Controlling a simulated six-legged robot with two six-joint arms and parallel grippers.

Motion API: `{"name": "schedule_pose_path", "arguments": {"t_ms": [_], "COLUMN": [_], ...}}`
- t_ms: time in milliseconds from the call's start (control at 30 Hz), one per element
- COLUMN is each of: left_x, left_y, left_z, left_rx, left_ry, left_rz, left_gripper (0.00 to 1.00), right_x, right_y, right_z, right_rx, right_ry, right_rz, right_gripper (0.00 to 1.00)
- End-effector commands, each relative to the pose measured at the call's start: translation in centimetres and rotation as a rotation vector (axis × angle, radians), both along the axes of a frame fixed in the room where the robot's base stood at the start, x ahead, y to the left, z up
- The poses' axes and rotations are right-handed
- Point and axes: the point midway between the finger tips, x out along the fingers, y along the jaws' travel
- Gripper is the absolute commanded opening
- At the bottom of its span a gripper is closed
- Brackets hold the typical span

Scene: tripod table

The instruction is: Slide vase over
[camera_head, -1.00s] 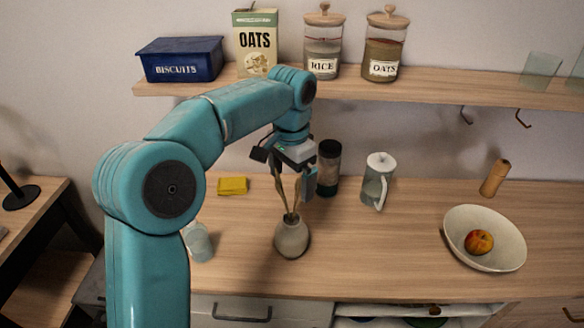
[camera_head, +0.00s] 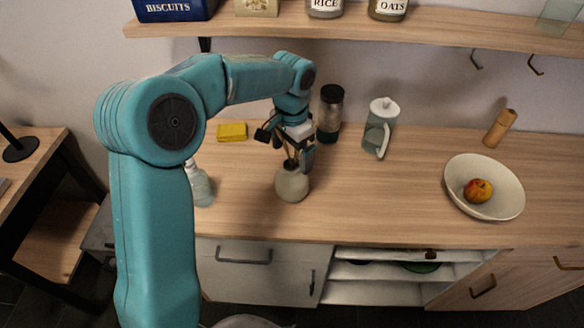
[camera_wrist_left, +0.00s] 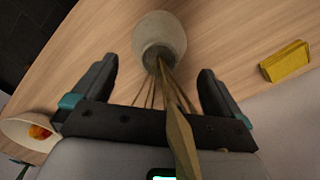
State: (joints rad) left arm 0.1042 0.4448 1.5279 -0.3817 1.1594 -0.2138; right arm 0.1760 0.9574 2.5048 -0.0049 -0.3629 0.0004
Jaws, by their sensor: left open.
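The vase (camera_head: 292,184) is a round, pale grey pot standing upright on the wooden counter, with dry brown stems in its neck. It also shows in the left wrist view (camera_wrist_left: 160,32), at the top centre beyond the fingers. My left gripper (camera_head: 298,160) is just above the vase, pointing down around the stems. In the left wrist view its two fingers (camera_wrist_left: 158,78) are spread wide, with the stems passing between them. The fingers look apart from the vase body. My right gripper is in neither view.
A yellow sponge (camera_head: 232,132), a dark-lidded jar (camera_head: 330,112) and a glass jug (camera_head: 379,128) stand behind the vase. A bowl (camera_head: 484,205) with an apple (camera_head: 478,190) is at right. A clear glass item (camera_head: 200,186) is left. The counter between vase and bowl is free.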

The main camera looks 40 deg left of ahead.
Motion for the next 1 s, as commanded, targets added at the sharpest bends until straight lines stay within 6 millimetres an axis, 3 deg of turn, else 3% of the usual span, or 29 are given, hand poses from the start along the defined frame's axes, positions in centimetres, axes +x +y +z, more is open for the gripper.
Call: {"name": "schedule_pose_path", "arguments": {"t_ms": [200, 400, 800, 833, 867, 1000], "left_x": [0.0, 0.0, 0.1, 0.1, 0.1, 0.1], "left_y": [0.1, 0.0, 0.0, 0.0, 0.0, 0.0], "left_z": [-4.1, -6.5, -7.2, -7.2, -7.2, -7.2], "left_rx": [0.000, -0.001, 0.000, 0.000, 0.000, 0.000], "left_ry": [0.004, 0.001, -0.001, -0.001, -0.001, -0.001], "left_rz": [-0.001, 0.000, 0.000, 0.000, 0.000, -0.001], "left_gripper": [1.00, 1.00, 1.00, 0.97, 0.87, 0.41], "right_x": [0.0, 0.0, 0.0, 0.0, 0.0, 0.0], "right_y": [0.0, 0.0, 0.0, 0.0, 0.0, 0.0], "right_z": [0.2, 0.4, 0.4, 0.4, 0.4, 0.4], "right_rx": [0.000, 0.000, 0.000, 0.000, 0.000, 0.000], "right_ry": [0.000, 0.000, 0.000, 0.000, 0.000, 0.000], "right_rz": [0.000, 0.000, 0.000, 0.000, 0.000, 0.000], "right_gripper": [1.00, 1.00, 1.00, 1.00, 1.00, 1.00]}}
